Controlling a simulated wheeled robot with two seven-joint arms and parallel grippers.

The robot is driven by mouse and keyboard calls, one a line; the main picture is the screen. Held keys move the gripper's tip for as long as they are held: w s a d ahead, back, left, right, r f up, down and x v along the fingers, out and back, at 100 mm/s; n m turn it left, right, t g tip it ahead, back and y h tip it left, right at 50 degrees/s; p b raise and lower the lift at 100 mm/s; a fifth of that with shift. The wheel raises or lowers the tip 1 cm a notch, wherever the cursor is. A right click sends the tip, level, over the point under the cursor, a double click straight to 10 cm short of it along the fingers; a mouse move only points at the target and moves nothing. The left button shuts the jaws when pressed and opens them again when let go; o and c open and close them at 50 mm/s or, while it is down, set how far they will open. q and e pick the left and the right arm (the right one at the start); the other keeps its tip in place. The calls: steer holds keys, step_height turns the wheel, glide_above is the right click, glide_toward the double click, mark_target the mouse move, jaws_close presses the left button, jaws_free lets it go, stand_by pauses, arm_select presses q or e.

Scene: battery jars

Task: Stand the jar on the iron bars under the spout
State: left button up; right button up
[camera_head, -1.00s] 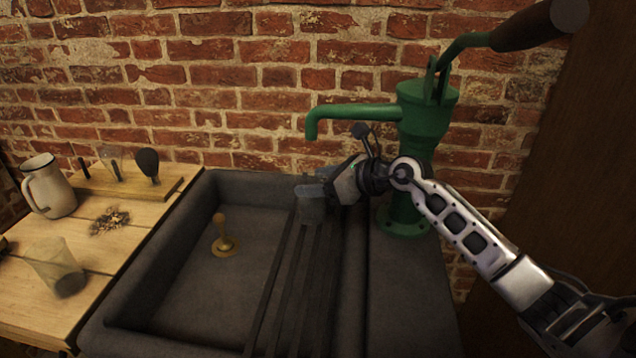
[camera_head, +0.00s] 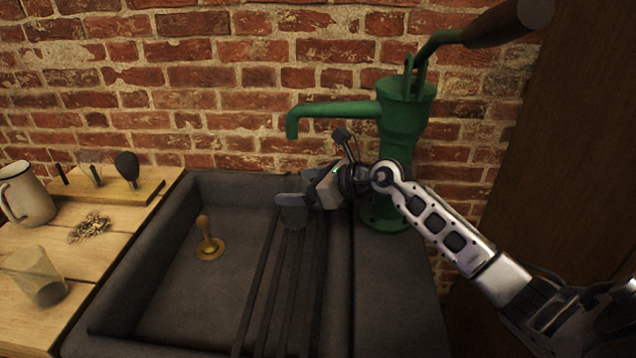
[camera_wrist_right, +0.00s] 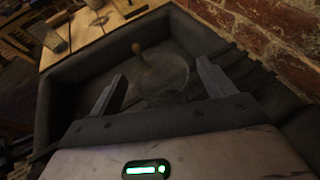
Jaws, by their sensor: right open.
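A clear glass jar (camera_head: 293,216) stands on the dark iron bars (camera_head: 268,290) that run across the right part of the sink, below the green spout (camera_head: 292,125). It looks upright. My right gripper (camera_head: 291,201) is at the jar's upper part, coming in from the right. In the right wrist view, the gripper's two fingers (camera_wrist_right: 163,82) are spread apart, with the faint round jar (camera_wrist_right: 163,76) between and just beyond them. The fingers partly hide the jar in the head view. I cannot tell whether a finger touches it. My left gripper is not in view.
The green pump (camera_head: 405,120) stands close behind my right wrist, against the brick wall. A brass plug (camera_head: 209,245) stands in the sink basin. On the wooden table at left are another glass (camera_head: 36,278), an enamel pitcher (camera_head: 28,195) and a tool rack (camera_head: 110,189).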

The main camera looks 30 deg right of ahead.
steer(key=b+v, duration=0.2)
steer(key=v, duration=1)
